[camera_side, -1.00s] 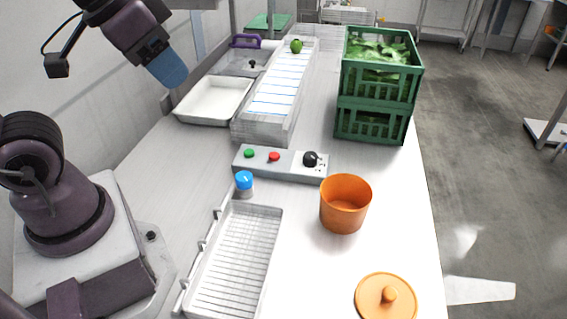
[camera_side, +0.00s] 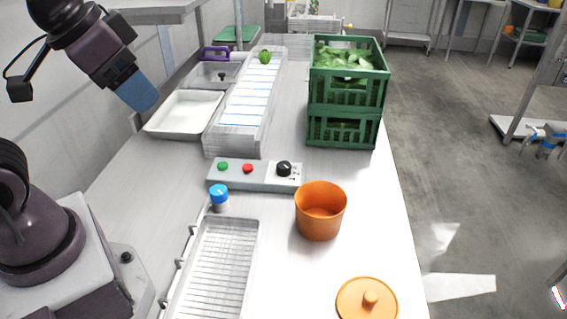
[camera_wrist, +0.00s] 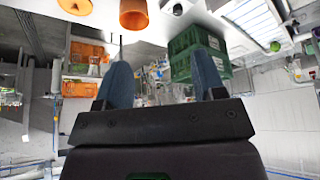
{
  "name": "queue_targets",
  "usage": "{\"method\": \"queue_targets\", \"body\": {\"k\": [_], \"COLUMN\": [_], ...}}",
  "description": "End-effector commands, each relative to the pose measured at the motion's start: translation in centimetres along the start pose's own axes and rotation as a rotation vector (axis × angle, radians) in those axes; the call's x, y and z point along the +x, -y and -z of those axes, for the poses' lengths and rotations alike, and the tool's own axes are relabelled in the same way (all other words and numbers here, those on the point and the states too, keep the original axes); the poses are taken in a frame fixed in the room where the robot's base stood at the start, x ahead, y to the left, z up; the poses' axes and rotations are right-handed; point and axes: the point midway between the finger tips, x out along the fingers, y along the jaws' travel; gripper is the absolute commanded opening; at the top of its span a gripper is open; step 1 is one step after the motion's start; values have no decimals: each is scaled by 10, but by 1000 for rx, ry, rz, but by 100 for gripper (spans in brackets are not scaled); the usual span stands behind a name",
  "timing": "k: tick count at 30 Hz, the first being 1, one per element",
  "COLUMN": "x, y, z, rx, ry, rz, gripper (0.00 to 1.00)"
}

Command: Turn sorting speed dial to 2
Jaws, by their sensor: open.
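The black sorting speed dial (camera_side: 284,168) sits at the right end of a grey control panel (camera_side: 233,180), with pale marks beside it too small to read. The panel also carries a green button (camera_side: 223,166) and a red button (camera_side: 248,168). My gripper (camera_side: 141,96) is in the upper left of the side view, raised well away from the panel. In the wrist view my gripper (camera_wrist: 166,82) shows two blue fingers spread apart with nothing between them. The dial shows small at the top of the wrist view (camera_wrist: 177,9).
An orange pot (camera_side: 320,212) stands in front of the panel, its lid (camera_side: 367,301) nearer. A blue-capped jar (camera_side: 219,197) and wire tray (camera_side: 256,235) are left of it. A conveyor (camera_side: 232,143), white tray (camera_side: 148,127) and stacked green crates (camera_side: 345,112) stand behind.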

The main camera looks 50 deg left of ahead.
Motion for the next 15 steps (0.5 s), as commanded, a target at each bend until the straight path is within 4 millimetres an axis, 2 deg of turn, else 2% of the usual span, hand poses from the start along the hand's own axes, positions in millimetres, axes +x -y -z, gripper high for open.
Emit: {"method": "queue_targets", "body": {"k": [2,5,11,15], "x": [13,30,75,117], "y": [1,4,11,18], "z": [-1,11,54,83], "rx": [-6,-16,4,56], "ry": [66,149,296,380], "rz": [2,5,3,-10], "gripper": [63,63,63,63]}}
